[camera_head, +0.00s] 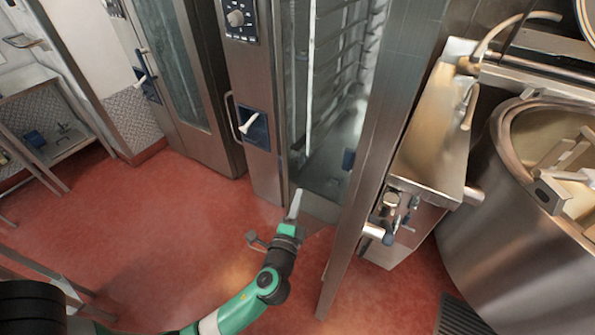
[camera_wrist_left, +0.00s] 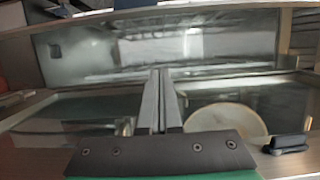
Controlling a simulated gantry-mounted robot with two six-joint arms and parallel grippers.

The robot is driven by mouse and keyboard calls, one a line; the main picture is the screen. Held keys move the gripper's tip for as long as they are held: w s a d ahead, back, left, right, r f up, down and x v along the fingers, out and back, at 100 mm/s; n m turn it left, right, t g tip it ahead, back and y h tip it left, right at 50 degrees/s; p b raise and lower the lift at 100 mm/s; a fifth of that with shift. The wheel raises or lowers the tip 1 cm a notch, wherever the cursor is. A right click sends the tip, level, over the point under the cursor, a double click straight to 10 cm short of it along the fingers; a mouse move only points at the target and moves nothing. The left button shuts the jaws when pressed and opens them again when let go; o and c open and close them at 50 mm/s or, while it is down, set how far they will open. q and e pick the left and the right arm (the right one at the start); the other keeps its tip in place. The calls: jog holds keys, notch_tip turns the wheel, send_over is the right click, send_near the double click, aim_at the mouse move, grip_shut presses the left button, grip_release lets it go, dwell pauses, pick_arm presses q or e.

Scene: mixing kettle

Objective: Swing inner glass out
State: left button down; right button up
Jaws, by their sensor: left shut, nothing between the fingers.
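My left gripper (camera_head: 295,204) is shut and empty. In the head view it is low in front of the open tall oven (camera_head: 268,100), between the oven front and the open steel door (camera_head: 372,165). The door is seen nearly edge-on, so I cannot clearly make out its inner glass there. In the left wrist view, the shut fingers (camera_wrist_left: 160,98) point towards a wide glass panel (camera_wrist_left: 110,52) with bright reflections. I cannot tell whether the fingertips touch it. My right gripper is in neither view.
A steel kettle (camera_head: 500,215) and a steel housing (camera_head: 430,130) with taps stand right of the door. Another oven (camera_head: 178,85) stands to the left, and a steel table (camera_head: 45,88) at far left. Red floor (camera_head: 150,225) is clear at left front.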

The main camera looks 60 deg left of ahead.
pick_arm(q)
jog(key=shift+w, duration=0.1)
send_near(301, 155)
jog(key=w, duration=0.4)
jog(key=a, duration=0.3)
jog(key=shift+a, duration=0.75)
